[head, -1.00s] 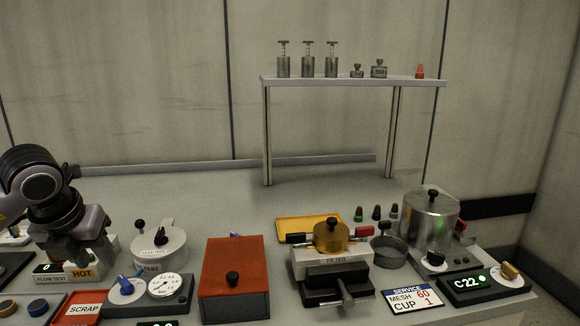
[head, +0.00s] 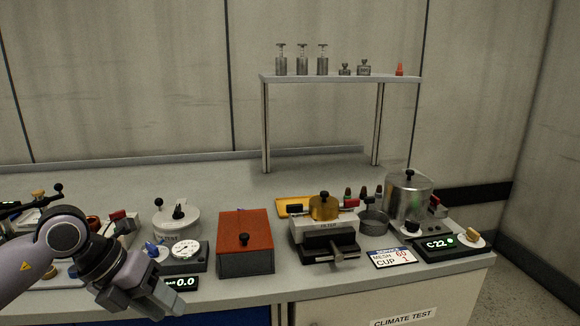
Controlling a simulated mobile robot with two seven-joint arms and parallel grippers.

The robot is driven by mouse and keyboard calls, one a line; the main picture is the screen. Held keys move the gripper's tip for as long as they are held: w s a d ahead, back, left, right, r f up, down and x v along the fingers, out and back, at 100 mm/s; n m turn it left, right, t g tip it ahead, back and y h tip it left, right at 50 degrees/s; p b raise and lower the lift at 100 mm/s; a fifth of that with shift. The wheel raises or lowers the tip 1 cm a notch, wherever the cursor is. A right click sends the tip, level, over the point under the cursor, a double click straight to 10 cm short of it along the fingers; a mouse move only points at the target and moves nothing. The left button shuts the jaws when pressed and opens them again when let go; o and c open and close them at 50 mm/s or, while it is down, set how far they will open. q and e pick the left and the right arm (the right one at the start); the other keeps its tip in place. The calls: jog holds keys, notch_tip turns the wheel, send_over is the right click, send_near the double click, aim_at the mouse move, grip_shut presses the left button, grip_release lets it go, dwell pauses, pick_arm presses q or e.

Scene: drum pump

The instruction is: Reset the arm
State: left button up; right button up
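My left arm comes in from the left in the head view. Its gripper (head: 160,302) hangs at the front edge of the bench, left of the red box (head: 245,238) and in front of the round gauge unit (head: 186,250). It points down and to the right. I cannot tell whether its fingers are apart, and I see nothing held in it. My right arm and gripper are not in the picture.
The bench holds a filter press (head: 328,232), a mesh cup (head: 373,220), a metal pot (head: 408,197) and a C22 display (head: 437,244). A shelf (head: 340,78) with several weights stands behind.

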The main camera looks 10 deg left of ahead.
pick_arm(q)
jog(key=s+d+r+n+t+h+p, duration=0.25)
jog(key=d+n+t+h, duration=0.5)
jog(key=d+h, duration=0.65)
jog(key=s+a+f+n+t+y, duration=0.1)
jog(key=a+f+n+t+y, duration=0.2)
jog(key=f+n+y, duration=0.5)
jog(key=a+f+n+t+y, duration=0.3)
jog(key=f+n+y, duration=0.15)
jog(key=n, duration=0.65)
jog(key=s+a+f+n+g+y, duration=0.2)
jog(key=s+f+n+g+y, duration=0.2)
jog(key=s+f, duration=0.8)
notch_tip(320, 180, down, 2)
jog(key=shift+f+n+g+y+p, duration=0.15)
jog(key=shift+n+g+y+p, duration=0.2)
jog(key=shift+n+g, duration=0.8)
